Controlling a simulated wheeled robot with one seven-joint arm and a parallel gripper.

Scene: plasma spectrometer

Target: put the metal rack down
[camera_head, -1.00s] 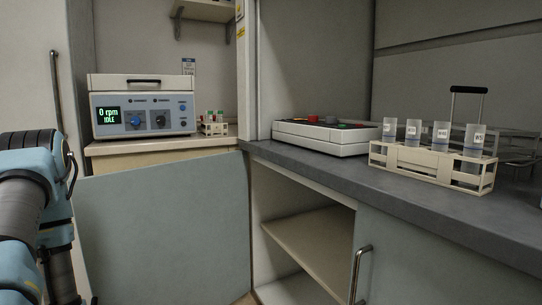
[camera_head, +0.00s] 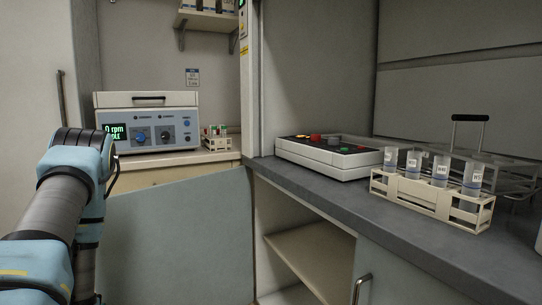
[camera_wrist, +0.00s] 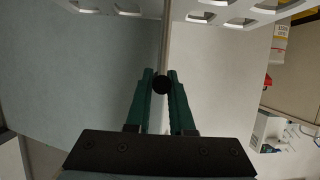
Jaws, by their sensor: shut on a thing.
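My gripper (camera_wrist: 160,76) shows in the wrist view, its green fingers shut on a dark round handle seen end-on. A thin rod runs up the picture from this handle. A pale frame with holes, which looks like the metal rack (camera_wrist: 222,14), crosses the top edge of the wrist view, mostly cut off. It appears to hang in my grip, over a pale blue panel and a grey surface. In the head view my gripper and the held rack are out of sight; only my arm shows at left.
A cream rack (camera_head: 424,196) with several labelled tubes stands on the dark counter (camera_head: 345,198). Behind it is another wire rack (camera_head: 515,178) with a black handle. A button panel (camera_head: 327,156) is left of them. A centrifuge (camera_head: 158,126) and a small tube rack (camera_head: 217,143) stand on the side bench.

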